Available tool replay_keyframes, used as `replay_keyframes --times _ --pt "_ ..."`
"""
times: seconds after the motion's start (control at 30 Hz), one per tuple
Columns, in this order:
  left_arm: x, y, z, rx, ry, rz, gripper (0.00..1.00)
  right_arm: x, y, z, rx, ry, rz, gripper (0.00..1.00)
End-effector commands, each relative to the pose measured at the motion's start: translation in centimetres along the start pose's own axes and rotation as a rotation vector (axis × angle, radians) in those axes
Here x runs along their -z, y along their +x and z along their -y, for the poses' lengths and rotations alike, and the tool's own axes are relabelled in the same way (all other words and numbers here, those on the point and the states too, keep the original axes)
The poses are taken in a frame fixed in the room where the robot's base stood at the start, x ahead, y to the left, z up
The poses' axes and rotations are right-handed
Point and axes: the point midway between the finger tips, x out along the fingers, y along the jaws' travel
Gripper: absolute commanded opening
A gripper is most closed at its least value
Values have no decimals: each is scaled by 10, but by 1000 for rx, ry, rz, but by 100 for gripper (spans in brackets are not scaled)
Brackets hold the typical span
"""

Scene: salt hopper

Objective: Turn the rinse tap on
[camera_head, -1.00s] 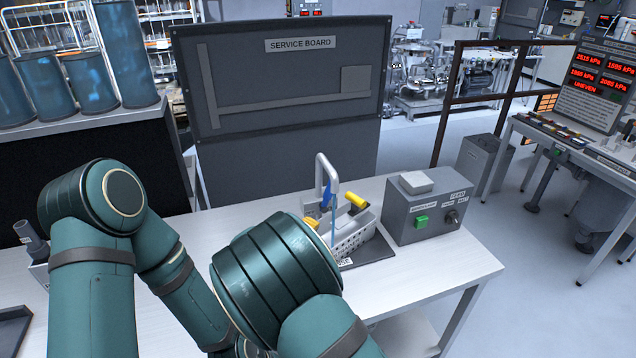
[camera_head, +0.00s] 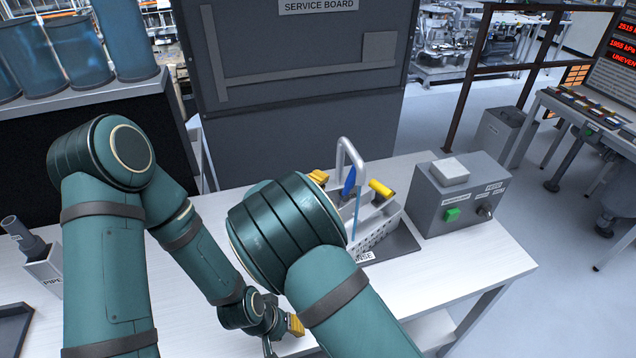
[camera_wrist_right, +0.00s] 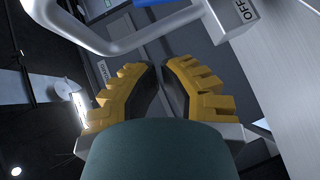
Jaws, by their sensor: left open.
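The rinse tap (camera_head: 350,145) is a grey curved pipe with a blue part (camera_head: 349,181), standing at the white basket. A thin blue streak (camera_head: 356,218) runs down below its spout; I cannot tell if it is water. In the right wrist view the tap pipe (camera_wrist_right: 140,38) crosses close beyond the right gripper (camera_wrist_right: 159,68), beside an OFF label (camera_wrist_right: 240,10). The right fingertips show a narrow gap with nothing visible between them. In the head view my right arm hides most of that gripper. My left gripper (camera_head: 284,335) is open, low at the table's front, away from the tap.
The service board (camera_head: 300,60) rises behind. White table surface (camera_head: 470,260) is clear at front right.

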Motion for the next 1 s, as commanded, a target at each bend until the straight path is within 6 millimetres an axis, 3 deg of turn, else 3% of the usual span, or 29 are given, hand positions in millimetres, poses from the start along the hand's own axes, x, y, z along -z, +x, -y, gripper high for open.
replay_keyframes --times 0.2,0.4,0.63,1.0 --pt "1 -1 0 0 0 -1 34 -1 46 0 -1 1 2 0" --pt "1 -2 -1 0 0 0 34 -12 75 0 1 -3 2 0" --pt "1 -3 -1 0 0 0 34 -26 89 0 0 -1 -1 0" --pt "1 -3 -1 0 0 0 34 -29 91 0 1 0 0 0"
